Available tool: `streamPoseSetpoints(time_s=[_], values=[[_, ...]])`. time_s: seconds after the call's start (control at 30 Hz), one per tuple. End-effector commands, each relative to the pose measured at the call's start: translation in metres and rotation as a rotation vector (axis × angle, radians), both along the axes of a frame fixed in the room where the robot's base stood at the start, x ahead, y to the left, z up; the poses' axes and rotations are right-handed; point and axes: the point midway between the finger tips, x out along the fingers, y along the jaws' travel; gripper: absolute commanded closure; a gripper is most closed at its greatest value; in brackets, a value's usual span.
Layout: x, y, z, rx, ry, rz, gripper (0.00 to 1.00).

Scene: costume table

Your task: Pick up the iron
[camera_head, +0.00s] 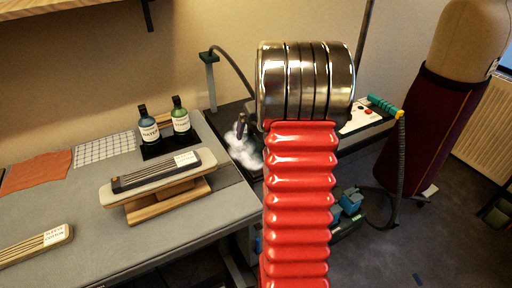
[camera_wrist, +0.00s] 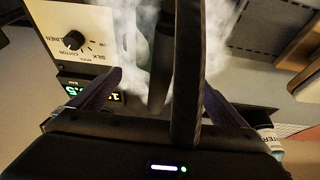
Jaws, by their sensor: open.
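The iron (camera_head: 241,128) stands in white steam at the right end of the table in the head view, left of my arm. Only its dark upper part shows; the steam hides the rest. In the wrist view my gripper (camera_wrist: 163,85) is open, one finger on each side of the steam. A dark upright shape, apparently the iron's handle (camera_wrist: 160,55), is between the fingers, with no clear contact. A dark band (camera_wrist: 187,70), perhaps the hose, passes close in front of it. My gripper is hidden in the head view.
A control panel (camera_wrist: 80,35) with a knob and lit display is at the upper left of the wrist view. A wooden sleeve board (camera_head: 165,190), two bottles (camera_head: 181,120) and an orange cloth (camera_head: 38,171) are on the grey table. A dress form (camera_head: 440,120) stands at right.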

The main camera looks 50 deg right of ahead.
Motion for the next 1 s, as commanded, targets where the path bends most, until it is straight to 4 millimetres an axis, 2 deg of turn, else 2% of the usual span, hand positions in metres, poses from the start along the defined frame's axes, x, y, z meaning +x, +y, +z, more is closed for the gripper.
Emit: streamPoseSetpoints(time_s=[0.4,1.0], values=[[0.017,-0.006,-0.043,0.002,0.001,-0.001,0.03],[0.018,-0.006,-0.045,0.001,0.001,-0.001,0.04]])
